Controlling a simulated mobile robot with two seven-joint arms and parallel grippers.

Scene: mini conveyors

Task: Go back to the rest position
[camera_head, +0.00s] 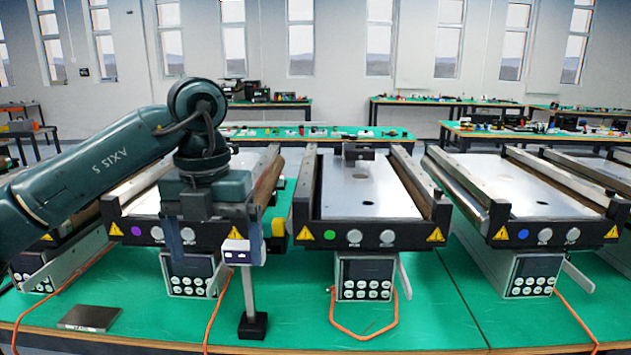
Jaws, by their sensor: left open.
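My right gripper is out of view.
The middle conveyor (368,195) has a green button and a dark block (357,152) at its far end. Another conveyor (515,195) with a blue button stands to its right. A flat dark plate (89,318) lies front left on the green table (300,310). Orange cables cross the front.

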